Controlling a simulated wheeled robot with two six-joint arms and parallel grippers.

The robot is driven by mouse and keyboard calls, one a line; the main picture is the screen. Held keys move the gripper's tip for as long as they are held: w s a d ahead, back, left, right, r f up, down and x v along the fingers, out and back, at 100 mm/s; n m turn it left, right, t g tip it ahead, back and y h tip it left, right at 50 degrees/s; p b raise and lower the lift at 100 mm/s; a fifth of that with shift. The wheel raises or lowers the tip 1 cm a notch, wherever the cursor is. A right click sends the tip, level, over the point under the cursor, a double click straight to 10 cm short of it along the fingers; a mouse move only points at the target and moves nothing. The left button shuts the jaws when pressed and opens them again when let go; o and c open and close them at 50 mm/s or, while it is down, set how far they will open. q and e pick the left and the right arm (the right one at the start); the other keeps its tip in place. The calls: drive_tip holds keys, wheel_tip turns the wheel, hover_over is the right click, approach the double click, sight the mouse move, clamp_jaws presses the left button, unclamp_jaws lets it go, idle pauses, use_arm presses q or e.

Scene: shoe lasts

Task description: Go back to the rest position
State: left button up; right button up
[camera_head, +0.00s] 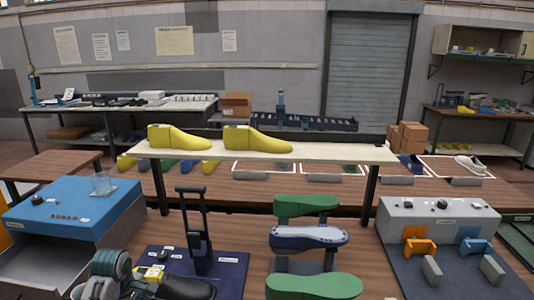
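Neither of my grippers shows in the head view. Two yellow shoe lasts, the left one (178,138) and the right one (257,140), lie side by side on a pale raised shelf (340,153). A black shoe (185,289) lies at the bottom edge by a dark blue mat (232,282), partly cut off.
A grey unit (440,218) with orange and blue holders stands right. A black upright stand (198,235) rises from the mat. A teal and grey device (110,265) sits bottom left. Bare wood shows between them.

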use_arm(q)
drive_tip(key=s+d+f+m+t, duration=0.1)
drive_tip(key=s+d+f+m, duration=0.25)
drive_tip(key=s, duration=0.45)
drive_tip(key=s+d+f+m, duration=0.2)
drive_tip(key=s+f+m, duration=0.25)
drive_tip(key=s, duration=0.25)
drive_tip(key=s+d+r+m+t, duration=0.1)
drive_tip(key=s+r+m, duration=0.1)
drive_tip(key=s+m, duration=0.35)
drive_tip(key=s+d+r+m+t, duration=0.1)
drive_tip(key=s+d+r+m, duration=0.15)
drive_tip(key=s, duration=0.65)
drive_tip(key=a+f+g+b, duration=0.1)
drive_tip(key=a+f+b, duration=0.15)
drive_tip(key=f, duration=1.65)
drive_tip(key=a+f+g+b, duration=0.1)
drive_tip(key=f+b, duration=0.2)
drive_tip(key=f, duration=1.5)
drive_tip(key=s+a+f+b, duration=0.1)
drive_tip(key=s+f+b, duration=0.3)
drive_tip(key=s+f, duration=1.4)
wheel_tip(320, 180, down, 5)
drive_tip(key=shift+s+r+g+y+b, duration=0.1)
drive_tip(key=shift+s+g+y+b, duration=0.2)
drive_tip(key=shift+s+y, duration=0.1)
